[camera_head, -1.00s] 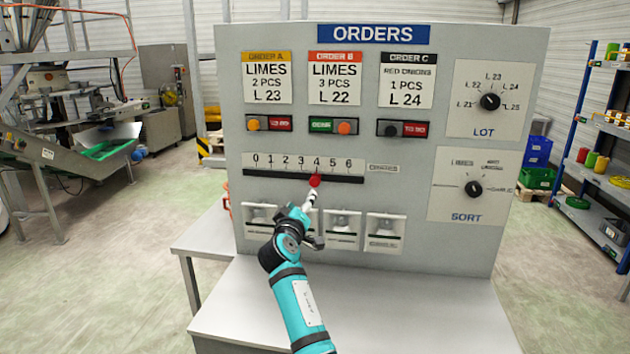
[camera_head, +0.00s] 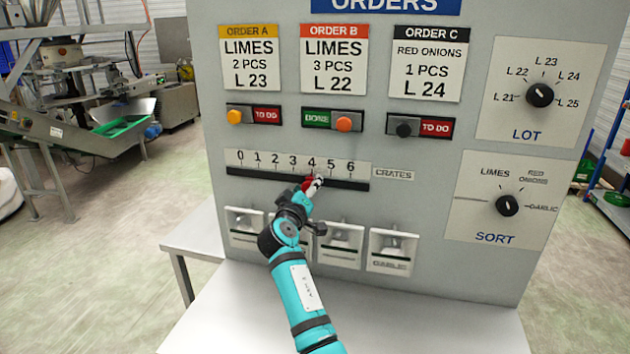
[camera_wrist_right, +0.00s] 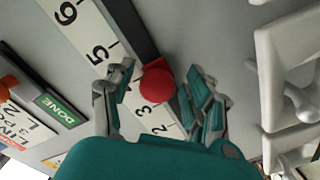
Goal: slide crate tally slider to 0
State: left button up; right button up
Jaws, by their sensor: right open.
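The crate tally slider has a red round knob (camera_head: 308,184) on a dark horizontal track (camera_head: 245,173), under a white scale (camera_head: 232,158) numbered 0 to 6. The knob stands at about 4. My right gripper (camera_head: 312,187) reaches up to it from below and partly covers it in the head view. In the right wrist view, the red knob (camera_wrist_right: 157,86) sits between the two spread fingers, and it hides the 4 between 5 and 3. The gripper is open; the wrist view does not clearly show whether a finger touches the knob. My left gripper is not in view.
Several pale bin-like fixtures (camera_head: 392,250) sit on the panel below the slider, close to my right wrist. Order buttons (camera_head: 343,124) lie above it. The LOT knob (camera_head: 540,94) and SORT knob (camera_head: 507,204) are on the right. The track left of the knob is clear.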

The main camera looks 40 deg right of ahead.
jog(key=shift+w+r, duration=0.1)
jog(key=shift+a+r, duration=0.1)
jog(key=shift+a, duration=0.05)
jog(key=shift+c, duration=0.4)
grip_shut()
